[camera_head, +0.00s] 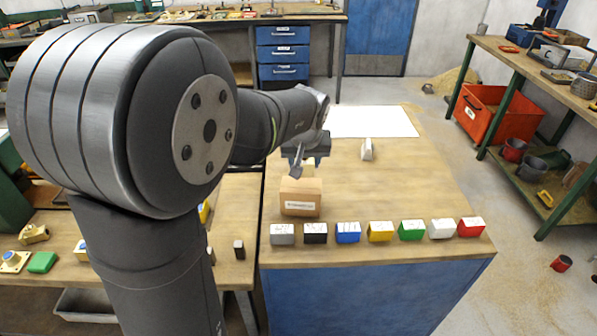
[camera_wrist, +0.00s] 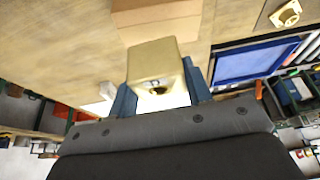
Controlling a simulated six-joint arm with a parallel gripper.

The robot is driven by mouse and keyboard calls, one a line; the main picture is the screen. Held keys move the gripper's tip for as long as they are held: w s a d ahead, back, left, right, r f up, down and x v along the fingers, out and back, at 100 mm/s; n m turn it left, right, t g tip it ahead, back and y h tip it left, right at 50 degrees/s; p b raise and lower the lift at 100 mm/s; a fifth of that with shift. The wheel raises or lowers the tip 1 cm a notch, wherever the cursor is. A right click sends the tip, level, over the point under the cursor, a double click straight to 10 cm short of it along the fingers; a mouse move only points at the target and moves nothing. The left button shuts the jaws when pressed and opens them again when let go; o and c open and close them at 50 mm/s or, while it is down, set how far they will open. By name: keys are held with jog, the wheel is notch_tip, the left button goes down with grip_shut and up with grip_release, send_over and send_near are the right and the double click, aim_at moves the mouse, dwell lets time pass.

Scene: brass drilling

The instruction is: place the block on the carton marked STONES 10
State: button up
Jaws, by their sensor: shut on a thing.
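My gripper (camera_head: 299,164) is over the wooden table, just behind the brown carton (camera_head: 301,198). In the wrist view its blue fingers (camera_wrist: 159,88) are shut on a brass-coloured block (camera_wrist: 153,62) with a dark round hole in its near face. The block shows only in part in the head view, behind the fingers. The carton stands on the table with a white label on its front; the print is too small to read. The carton also shows in the wrist view (camera_wrist: 160,18), beyond the block. I cannot tell whether block and carton touch.
Several coloured blocks, from grey (camera_head: 283,235) to red (camera_head: 470,227), line the table's front edge. A small pale upright object (camera_head: 367,150) and a white sheet (camera_head: 372,121) are farther back. The table right of the carton is clear. A blue tray (camera_wrist: 254,62) shows in the wrist view.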

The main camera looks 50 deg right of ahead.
aim_at(301, 184)
jog(key=shift+w+f, duration=0.3)
jog(key=shift+w, duration=0.2)
jog(key=shift+f, duration=1.95)
jog(key=shift+f, duration=0.1)
jog(key=o, duration=1.4)
jog(key=shift+f, duration=0.1)
jog(key=shift+o, duration=0.2)
jog(key=v, duration=1.2)
